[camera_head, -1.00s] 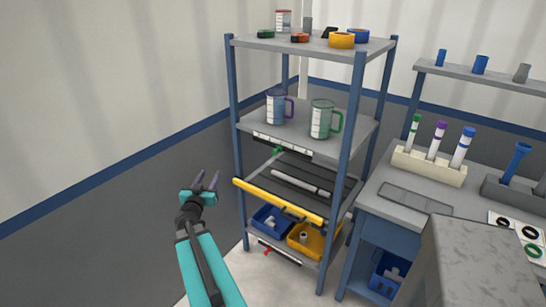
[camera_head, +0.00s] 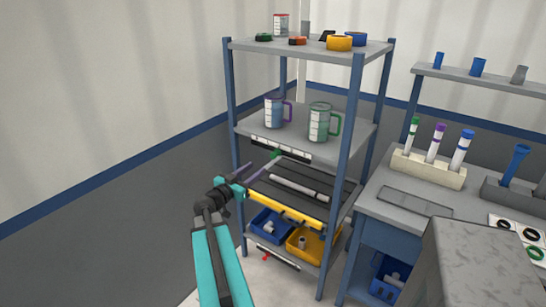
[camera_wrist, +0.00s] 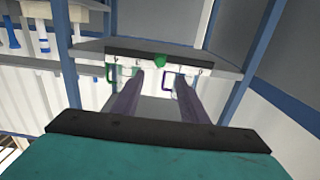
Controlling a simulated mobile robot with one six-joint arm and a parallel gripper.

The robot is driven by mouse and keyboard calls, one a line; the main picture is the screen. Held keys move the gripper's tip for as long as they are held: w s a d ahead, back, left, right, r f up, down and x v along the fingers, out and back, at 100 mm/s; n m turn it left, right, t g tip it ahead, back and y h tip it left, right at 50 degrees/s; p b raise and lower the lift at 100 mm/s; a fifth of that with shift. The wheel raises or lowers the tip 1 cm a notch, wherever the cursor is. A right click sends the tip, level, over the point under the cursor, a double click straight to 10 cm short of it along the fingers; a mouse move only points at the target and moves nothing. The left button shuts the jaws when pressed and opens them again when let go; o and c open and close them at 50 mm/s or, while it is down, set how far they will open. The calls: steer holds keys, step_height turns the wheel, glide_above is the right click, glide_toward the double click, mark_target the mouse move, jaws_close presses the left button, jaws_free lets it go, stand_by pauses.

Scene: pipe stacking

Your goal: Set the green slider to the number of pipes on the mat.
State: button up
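The green slider (camera_head: 275,154) sits on a dark scale strip (camera_head: 290,153) along the front edge of the shelf with the two mugs. It also shows in the wrist view (camera_wrist: 160,60), with the strip (camera_wrist: 110,57) on either side. My gripper (camera_head: 260,164) is open and empty, its two purple fingers pointing at the slider from the front left. In the wrist view the slider lies beyond and between the fingertips, seemingly apart from them. A dark mat-like surface (camera_head: 325,185) on the shelf below bears a light grey pipe (camera_head: 300,188); my arm hides part of that shelf.
A yellow bar (camera_head: 285,208) runs along the lower shelf front. A blue bin (camera_head: 268,222) and a yellow bin (camera_head: 302,245) stand below. The blue shelf post (camera_head: 347,160) is to the right.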

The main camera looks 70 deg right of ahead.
mark_target(272, 156)
steer(key=shift+p+x, duration=0.95)
steer(key=shift+x, duration=5.75)
steer(key=shift+c, duration=0.5)
jaws_close()
